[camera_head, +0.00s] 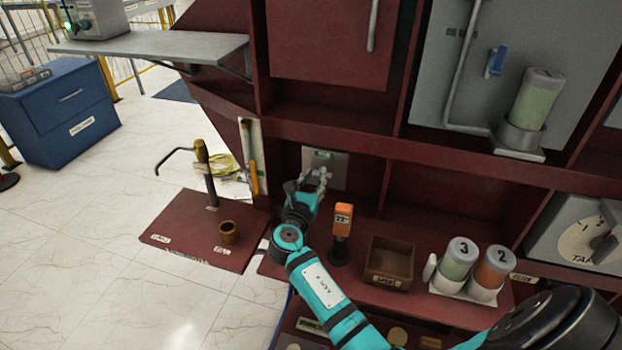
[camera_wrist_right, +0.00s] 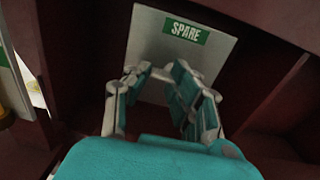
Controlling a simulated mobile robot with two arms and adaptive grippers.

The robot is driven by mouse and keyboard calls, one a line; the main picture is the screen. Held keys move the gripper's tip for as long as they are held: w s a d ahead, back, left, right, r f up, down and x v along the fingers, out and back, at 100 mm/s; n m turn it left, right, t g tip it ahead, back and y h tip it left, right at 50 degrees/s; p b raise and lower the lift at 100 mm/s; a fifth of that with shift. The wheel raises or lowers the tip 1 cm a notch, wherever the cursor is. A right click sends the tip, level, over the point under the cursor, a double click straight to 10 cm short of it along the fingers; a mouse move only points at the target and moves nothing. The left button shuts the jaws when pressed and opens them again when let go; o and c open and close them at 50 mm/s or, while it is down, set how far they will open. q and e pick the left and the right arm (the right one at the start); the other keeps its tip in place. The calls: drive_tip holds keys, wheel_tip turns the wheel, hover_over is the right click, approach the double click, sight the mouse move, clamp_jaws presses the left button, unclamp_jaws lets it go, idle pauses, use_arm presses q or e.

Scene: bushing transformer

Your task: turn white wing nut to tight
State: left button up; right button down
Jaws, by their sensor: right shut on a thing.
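My right gripper (camera_head: 318,180) reaches to a grey plate (camera_head: 338,168) on the back wall of the red cabinet. In the right wrist view the plate (camera_wrist_right: 150,50) carries a green SPARE label (camera_wrist_right: 186,30). The fingers of my right gripper (camera_wrist_right: 160,76) are in front of the plate, below the label, closed around a small pale piece that appears to be the white wing nut. The fingers hide most of it, so its angle cannot be told. My left gripper is not in view.
On the shelf below stand an orange-topped device (camera_head: 342,217), a brown bin (camera_head: 390,262) and numbered canisters 3 (camera_head: 458,262) and 2 (camera_head: 494,268). At left, a red base (camera_head: 190,235) holds a post and a brass cup (camera_head: 229,233). A grey shelf (camera_head: 150,45) juts out upper left.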

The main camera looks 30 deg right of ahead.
drive_tip(key=shift+s+d+f, duration=0.25)
drive_tip(key=shift+s+d, duration=0.15)
drive_tip(key=shift+d, duration=0.15)
drive_tip(key=c, duration=1.4)
unclamp_jaws()
drive_tip(key=shift+s, duration=0.15)
drive_tip(key=o, duration=0.5)
drive_tip(key=shift+s+d+r+g+h, duration=0.2)
drive_tip(key=shift+s+g+h, duration=0.05)
drive_tip(key=shift+g+h, duration=0.05)
drive_tip(key=shift+c, duration=0.2)
drive_tip(key=o, duration=0.4)
drive_tip(key=shift+w+a, duration=0.1)
drive_tip(key=shift+a, duration=0.1)
drive_tip(key=v, duration=1.1)
drive_tip(key=shift+s+a, duration=0.25)
drive_tip(key=shift+s, duration=0.15)
